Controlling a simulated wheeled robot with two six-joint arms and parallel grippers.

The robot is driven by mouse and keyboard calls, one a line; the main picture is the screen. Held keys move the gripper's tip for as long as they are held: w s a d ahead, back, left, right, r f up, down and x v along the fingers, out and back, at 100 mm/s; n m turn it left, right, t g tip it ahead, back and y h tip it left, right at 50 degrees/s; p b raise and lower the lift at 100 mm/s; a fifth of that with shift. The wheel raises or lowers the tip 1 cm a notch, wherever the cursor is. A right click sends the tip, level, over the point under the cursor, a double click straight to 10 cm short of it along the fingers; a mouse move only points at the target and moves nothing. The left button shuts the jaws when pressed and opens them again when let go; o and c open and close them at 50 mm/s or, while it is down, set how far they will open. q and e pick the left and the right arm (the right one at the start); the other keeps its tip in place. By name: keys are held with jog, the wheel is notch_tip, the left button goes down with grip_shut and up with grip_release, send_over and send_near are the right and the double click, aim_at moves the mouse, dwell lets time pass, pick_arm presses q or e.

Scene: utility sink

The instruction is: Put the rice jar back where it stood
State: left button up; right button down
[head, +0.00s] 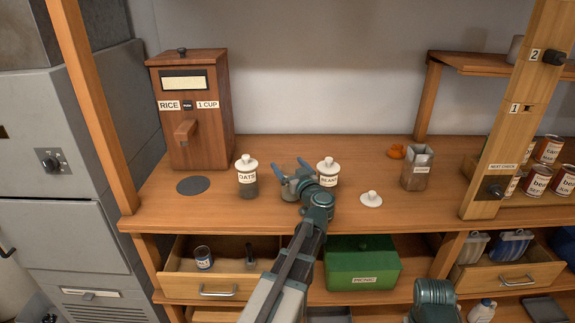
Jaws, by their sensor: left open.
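A glass jar without a lid (416,169) stands at the right of the counter; its small label is too blurred to read for sure. A white knobbed lid (371,198) lies apart from it, to its left. The lidded oats jar (247,178) and beans jar (327,173) stand further left. The wooden rice dispenser (200,130) is at the back left, with a bare dark round disc (193,185) in front of it. My left gripper (294,171) is open and empty between the oats and beans jars, close to the beans jar. My right gripper does not show.
A wooden post (507,125) and cans (538,180) stand at the right. Below are an open drawer (218,283) and a green picnic box (362,264). The counter's front middle is clear apart from my arm.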

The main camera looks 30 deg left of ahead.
pick_arm(q)
jog(key=v, duration=1.1)
